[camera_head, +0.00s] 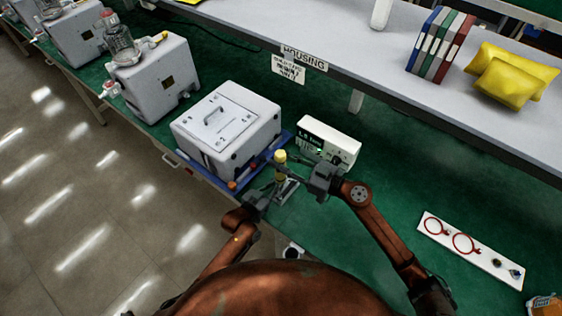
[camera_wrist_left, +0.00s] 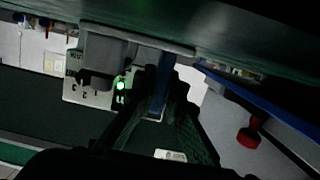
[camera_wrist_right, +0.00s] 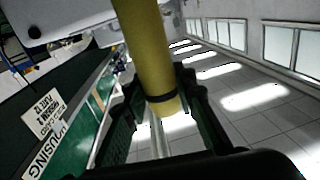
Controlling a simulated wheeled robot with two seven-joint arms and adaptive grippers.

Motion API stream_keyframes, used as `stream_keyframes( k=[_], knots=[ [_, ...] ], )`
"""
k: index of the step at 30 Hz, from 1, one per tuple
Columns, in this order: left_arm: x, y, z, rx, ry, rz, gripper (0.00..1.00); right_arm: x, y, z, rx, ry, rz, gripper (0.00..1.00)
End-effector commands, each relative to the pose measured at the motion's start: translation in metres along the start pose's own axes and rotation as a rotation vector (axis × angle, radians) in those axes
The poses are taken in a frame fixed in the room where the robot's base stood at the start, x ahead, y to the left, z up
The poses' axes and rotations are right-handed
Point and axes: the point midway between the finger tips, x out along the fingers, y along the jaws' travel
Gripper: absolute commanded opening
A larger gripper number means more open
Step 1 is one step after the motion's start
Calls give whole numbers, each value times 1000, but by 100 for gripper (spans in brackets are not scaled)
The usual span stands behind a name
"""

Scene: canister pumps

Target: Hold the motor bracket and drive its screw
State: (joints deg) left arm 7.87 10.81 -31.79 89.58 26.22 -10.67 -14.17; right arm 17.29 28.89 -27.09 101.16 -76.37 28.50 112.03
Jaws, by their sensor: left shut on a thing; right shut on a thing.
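A yellow-handled screwdriver (camera_head: 280,157) stands roughly upright beside the white housing. My right gripper (camera_head: 300,176) is shut on it. In the right wrist view the yellow handle (camera_wrist_right: 148,50) with a dark band lies between the fingers, and a metal shaft shows below it. My left gripper (camera_head: 273,195) is low at the table edge, shut on a small grey metal part, likely the motor bracket (camera_head: 287,188). In the left wrist view a grey block and plate (camera_wrist_left: 108,48) show just beyond the fingers (camera_wrist_left: 168,85). The screw and the driver's tip cannot be made out.
A white lidded housing (camera_head: 228,125) sits on a blue tray (camera_head: 246,180) left of my grippers. A white box with a green light (camera_head: 328,142) stands behind them. A white strip with red rings (camera_head: 470,250) lies at right. Green table is clear between. A grey shelf (camera_head: 400,75) runs behind.

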Motion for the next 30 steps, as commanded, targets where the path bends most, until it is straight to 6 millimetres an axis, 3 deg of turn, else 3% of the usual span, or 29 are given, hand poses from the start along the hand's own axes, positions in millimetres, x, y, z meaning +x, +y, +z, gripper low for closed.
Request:
stream_keyframes(
  k=[4, 5, 13, 23, 30],
  knots=[
    [0, 0, 0, 0, 0, 0, 0, 0, 0, -2, -1, 3, 0, 0],
    [0, 0, 0, 0, -1, 0, 12, 0, 0, -2, -1, 3, 0, 0],
    [0, 0, 0, 0, 0, 0, 30, 0, 0, -2, -1, 3, -1, 0],
    [-3, 0, 0, 0, -1, 0, 31, 0, 0, -2, -1, 3, -1, 0],
    [-36, 0, 1, 1, -1, -1, 31, 0, 0, -2, -1, 3, -1, 0]
  ],
)
